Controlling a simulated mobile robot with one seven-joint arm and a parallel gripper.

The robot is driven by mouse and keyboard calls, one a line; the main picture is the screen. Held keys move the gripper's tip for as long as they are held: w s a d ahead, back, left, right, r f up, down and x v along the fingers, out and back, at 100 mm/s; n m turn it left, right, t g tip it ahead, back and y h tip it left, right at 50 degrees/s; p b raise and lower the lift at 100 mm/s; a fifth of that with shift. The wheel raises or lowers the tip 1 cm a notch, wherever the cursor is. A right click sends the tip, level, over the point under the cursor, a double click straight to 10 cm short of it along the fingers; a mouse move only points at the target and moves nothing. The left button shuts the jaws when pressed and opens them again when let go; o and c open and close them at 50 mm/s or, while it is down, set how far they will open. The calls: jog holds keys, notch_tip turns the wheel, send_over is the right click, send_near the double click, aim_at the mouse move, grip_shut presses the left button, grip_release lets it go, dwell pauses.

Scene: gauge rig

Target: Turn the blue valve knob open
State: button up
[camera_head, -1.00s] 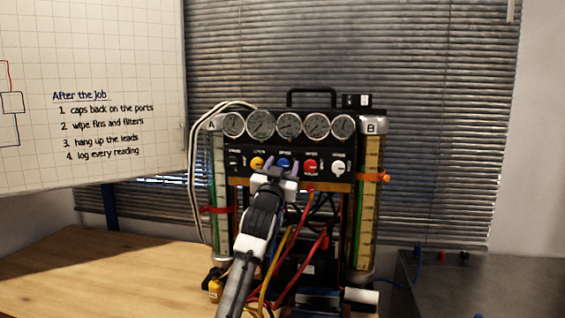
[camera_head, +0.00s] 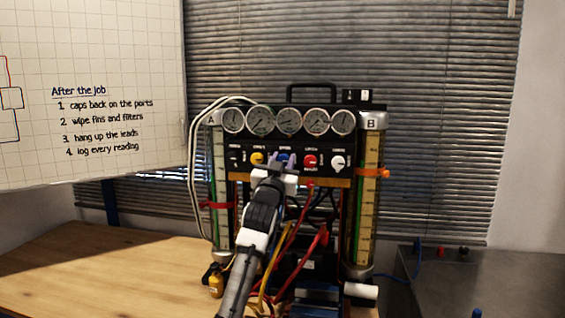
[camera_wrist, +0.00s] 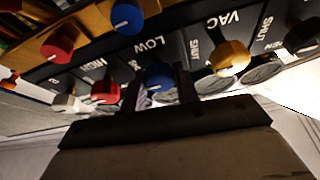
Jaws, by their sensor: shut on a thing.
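The blue valve knob (camera_head: 283,157) sits in the row of knobs below the gauges on the rig's black panel. My gripper (camera_head: 281,163) reaches up to it from below, and its fingers partly cover it. In the wrist view, the blue knob (camera_wrist: 158,76) lies between my two fingers (camera_wrist: 158,92), and the gripper is shut on it. The label LOW is beside this knob. The knob's pointer and exact turn angle are hard to make out.
A yellow knob (camera_head: 257,159) and a red knob (camera_head: 310,161) flank the blue one closely, with a white knob (camera_head: 338,162) further right. Another blue knob (camera_wrist: 127,17) is on the wooden strip. Red and yellow hoses hang below the panel.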

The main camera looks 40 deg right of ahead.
jog(key=n+t+y, duration=0.1)
jog(key=n, duration=0.2)
jog(key=n+t+y, duration=0.1)
jog(key=n, duration=0.2)
jog(key=shift+s+d+n+t, duration=0.1)
jog(key=shift+n+t, duration=0.2)
jog(key=n+y, duration=0.1)
jog(key=n, duration=0.2)
jog(key=n+t+y, duration=0.1)
jog(key=n+y, duration=0.1)
jog(key=n, duration=0.1)
jog(key=n+y, duration=0.1)
jog(key=n, duration=0.2)
jog(key=n+y, duration=0.1)
jog(key=n, duration=0.1)
jog(key=shift+n+y+p, duration=0.3)
jog(key=shift+n+p, duration=0.05)
jog(key=shift+n, duration=0.05)
jog(key=shift+n+g+y+p, duration=0.4)
jog(key=shift+n+y, duration=0.3)
jog(key=shift+n, duration=1.4)
jog(key=o, duration=1)
jog(key=shift+c, duration=0.2)
